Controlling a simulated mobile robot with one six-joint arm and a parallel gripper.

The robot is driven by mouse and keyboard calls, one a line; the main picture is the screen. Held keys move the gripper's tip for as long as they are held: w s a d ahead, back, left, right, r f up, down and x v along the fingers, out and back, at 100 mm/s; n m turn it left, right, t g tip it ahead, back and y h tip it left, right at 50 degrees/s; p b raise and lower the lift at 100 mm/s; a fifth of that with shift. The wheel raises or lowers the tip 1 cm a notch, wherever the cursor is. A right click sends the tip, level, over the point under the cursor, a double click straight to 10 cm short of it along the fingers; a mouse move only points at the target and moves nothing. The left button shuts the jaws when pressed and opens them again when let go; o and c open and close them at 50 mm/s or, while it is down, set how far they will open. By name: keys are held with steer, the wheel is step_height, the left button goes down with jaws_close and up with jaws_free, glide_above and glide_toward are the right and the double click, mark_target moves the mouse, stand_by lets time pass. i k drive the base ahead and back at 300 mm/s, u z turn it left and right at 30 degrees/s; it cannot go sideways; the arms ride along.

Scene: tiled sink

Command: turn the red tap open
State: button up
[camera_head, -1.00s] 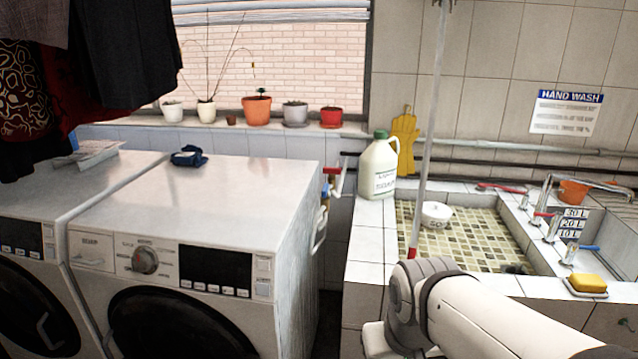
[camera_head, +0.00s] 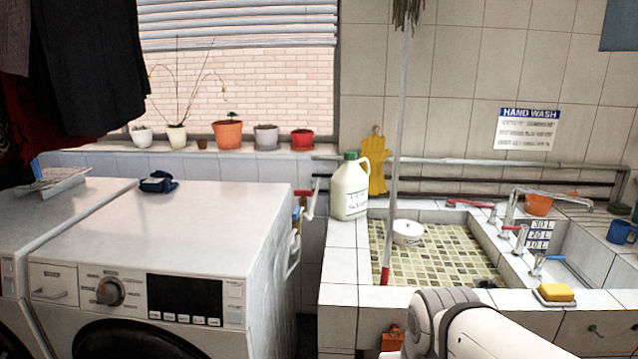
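Several tap handles show. A red-handled tap (camera_head: 304,193) is on the wall between the washing machine and the sink, partly hidden by the machine. A smaller red-handled tap (camera_head: 517,233) stands on the divider between the basins, with a blue-handled tap (camera_head: 540,264) nearer. I cannot tell which red one the task means. My arm shows at the bottom right, in front of the sink's front wall. My gripper is out of view.
The washing machine (camera_head: 190,220) fills the left. A white jug (camera_head: 350,188) stands on the sink's left ledge. A mop pole (camera_head: 395,150) leans across the tiled basin, which holds a white bowl (camera_head: 407,232). Yellow soap (camera_head: 556,292) sits on the front ledge.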

mark_target(303, 193)
steer(key=z, duration=0.2)
steer(key=i, duration=1.25)
steer(key=u, duration=0.35)
